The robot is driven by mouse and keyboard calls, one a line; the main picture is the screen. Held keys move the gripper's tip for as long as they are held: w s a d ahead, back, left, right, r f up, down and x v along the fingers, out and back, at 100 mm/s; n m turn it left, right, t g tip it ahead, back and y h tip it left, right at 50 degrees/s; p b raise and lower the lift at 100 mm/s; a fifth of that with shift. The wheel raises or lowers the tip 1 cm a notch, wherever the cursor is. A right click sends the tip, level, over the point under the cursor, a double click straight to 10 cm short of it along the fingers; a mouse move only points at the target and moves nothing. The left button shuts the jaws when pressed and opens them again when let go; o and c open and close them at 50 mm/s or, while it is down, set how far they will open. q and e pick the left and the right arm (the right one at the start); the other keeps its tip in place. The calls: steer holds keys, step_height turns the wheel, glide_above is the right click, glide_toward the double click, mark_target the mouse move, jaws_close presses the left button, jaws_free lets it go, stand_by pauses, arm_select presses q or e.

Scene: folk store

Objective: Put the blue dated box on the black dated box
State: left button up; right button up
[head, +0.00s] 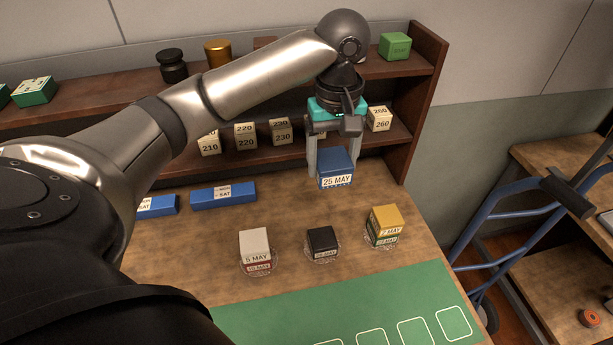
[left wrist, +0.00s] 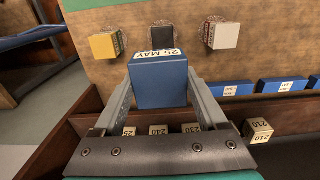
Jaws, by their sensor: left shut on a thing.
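The blue dated box (head: 336,170), labelled 25 MAY, is held between the two fingers of my left gripper (head: 332,165), above the back part of the table. In the left wrist view the blue box (left wrist: 160,82) sits between the fingertips (left wrist: 160,90). The black dated box (head: 322,241) stands on a clear round dish on the table, in front of and below the blue box. It also shows in the left wrist view (left wrist: 162,38), just beyond the blue box and apart from it. Its top is bare. My right gripper is in neither view.
A white box (head: 254,243) on a red one stands left of the black box. A yellow box (head: 385,219) on a green one stands right. Two long blue blocks (head: 223,195) lie at the table's back left. A green mat (head: 350,306) lies in front. Shelves (head: 405,138) rise behind.

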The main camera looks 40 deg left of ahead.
mark_target(323, 237)
arm_select(q)
steer(key=f+b, duration=0.1)
steer(key=f, duration=0.5)
steer(key=f+b, duration=0.1)
steer(key=f, duration=0.6)
steer(key=f+b, duration=0.1)
steer(key=f, duration=0.6)
steer(key=shift+s+a+f, duration=0.15)
steer(key=shift+s+f, duration=0.05)
steer(key=shift+s, duration=0.15)
steer(key=o, duration=1.5)
step_height(323, 237, up, 12)
steer(key=p, duration=0.1)
steer(key=shift+p, duration=0.4)
